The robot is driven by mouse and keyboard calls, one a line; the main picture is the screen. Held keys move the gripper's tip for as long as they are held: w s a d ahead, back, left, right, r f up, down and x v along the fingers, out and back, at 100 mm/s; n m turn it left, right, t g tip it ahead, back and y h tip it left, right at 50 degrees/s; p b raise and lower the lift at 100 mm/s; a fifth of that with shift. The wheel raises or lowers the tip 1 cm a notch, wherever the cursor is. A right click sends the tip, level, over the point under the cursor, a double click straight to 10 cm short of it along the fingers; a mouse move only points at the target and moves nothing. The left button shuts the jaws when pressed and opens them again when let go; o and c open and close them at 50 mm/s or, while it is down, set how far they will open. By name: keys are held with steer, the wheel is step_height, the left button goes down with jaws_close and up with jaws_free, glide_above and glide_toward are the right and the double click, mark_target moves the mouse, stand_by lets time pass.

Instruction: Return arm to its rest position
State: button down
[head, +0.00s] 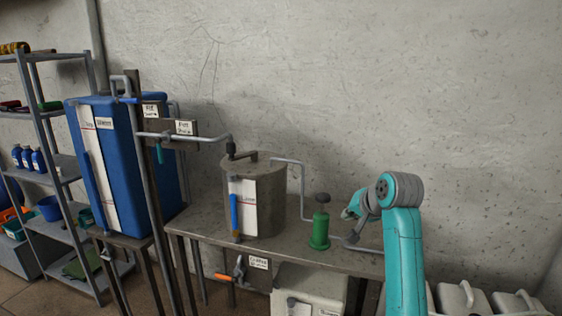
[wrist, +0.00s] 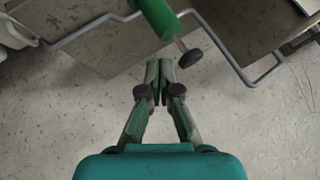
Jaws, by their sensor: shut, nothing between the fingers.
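My arm is the teal one at the right of the head view, raised and bent at its upper joint. In the head view the arm's end points left, and the gripper's fingers are too small or hidden to make out there. In the wrist view my gripper (wrist: 158,75) is shut, its fingertips together with nothing between them. A green pump bottle (head: 320,230) with a dark knob stands on the bench, left of my arm. It also shows in the wrist view (wrist: 157,16), beyond the fingertips and apart from them.
A grey metal tank (head: 265,200) stands on the bench (head: 210,228), joined to thin grey pipes (wrist: 85,30). A blue tank (head: 150,175) and a shelf rack (head: 55,150) are at left. White containers (head: 465,300) sit at lower right. The wall (head: 480,120) above is bare.

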steer(key=s+f, duration=0.4)
steer(key=f, duration=1)
steer(key=s+f+n+t+h, duration=0.1)
steer(key=s+f+t+h, duration=0.15)
steer(key=s+f, duration=1.95)
steer(key=s+r+n+t, duration=0.1)
steer(key=s+n+t, duration=0.1)
steer(key=s, duration=2.2)
steer(key=s+r+n, duration=0.1)
steer(key=s+r, duration=0.4)
steer(key=s, duration=0.3)
steer(key=s+r+n+t, duration=0.1)
steer(key=s+r, duration=0.5)
steer(key=s, duration=0.2)
steer(key=shift+r, duration=0.25)
steer(key=shift+w+a, duration=0.1)
